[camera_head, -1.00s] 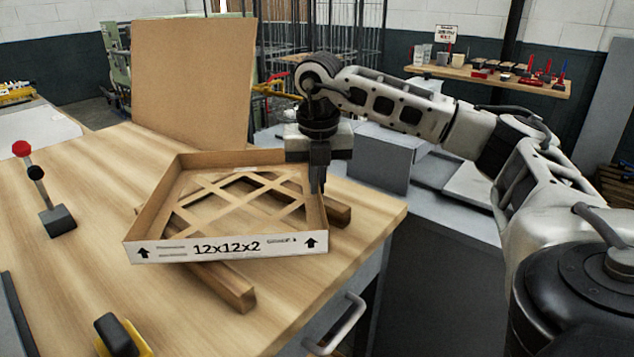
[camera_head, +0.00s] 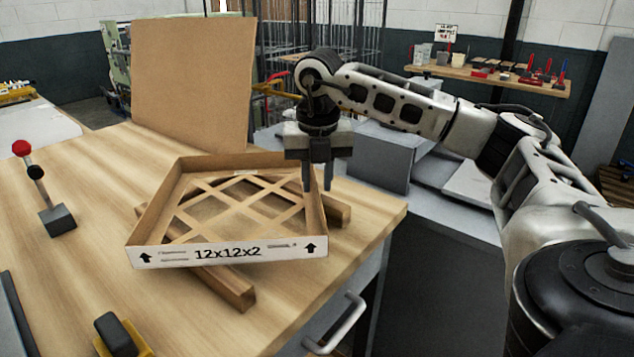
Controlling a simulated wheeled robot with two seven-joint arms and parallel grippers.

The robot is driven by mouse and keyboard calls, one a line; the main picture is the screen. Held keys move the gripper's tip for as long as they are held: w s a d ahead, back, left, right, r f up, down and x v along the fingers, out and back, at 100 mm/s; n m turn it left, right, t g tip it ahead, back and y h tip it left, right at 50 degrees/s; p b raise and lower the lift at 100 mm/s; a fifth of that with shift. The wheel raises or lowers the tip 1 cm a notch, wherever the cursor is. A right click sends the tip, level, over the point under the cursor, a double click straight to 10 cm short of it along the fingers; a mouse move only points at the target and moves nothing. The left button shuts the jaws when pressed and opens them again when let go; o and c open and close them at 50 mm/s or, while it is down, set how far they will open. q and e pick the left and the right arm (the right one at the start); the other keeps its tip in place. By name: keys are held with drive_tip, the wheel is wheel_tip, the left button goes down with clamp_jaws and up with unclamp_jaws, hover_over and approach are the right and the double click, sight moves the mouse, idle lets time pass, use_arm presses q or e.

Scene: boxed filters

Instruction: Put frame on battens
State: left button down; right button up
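The frame is a square cardboard tray with a lattice inside and "12x12x2" on its white front wall (camera_head: 228,253). It lies across two wooden battens, and appears to rest on them. The front batten (camera_head: 233,288) sticks out below the front wall, and the other batten (camera_head: 338,212) sticks out past the right wall. Their middles are mostly hidden by the frame. My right gripper (camera_head: 317,187) points down at the frame's right wall. Its fingers are apart, one on the inner side and one on the outer side of the wall. My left gripper is out of view.
A brown board (camera_head: 195,85) stands upright behind the frame. A red-knobbed lever (camera_head: 58,218) stands at the table's left, and a yellow-and-black item (camera_head: 122,338) at the front. The wooden table top (camera_head: 105,200) is clear between them. A grey box (camera_head: 383,160) stands beyond the table's right side.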

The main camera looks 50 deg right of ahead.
wheel_tip(320, 180, up, 11)
drive_tip(key=s+p, duration=0.1)
drive_tip(key=p, duration=0.1)
drive_tip(key=shift+a, duration=0.4)
drive_tip(key=shift+f, duration=0.15)
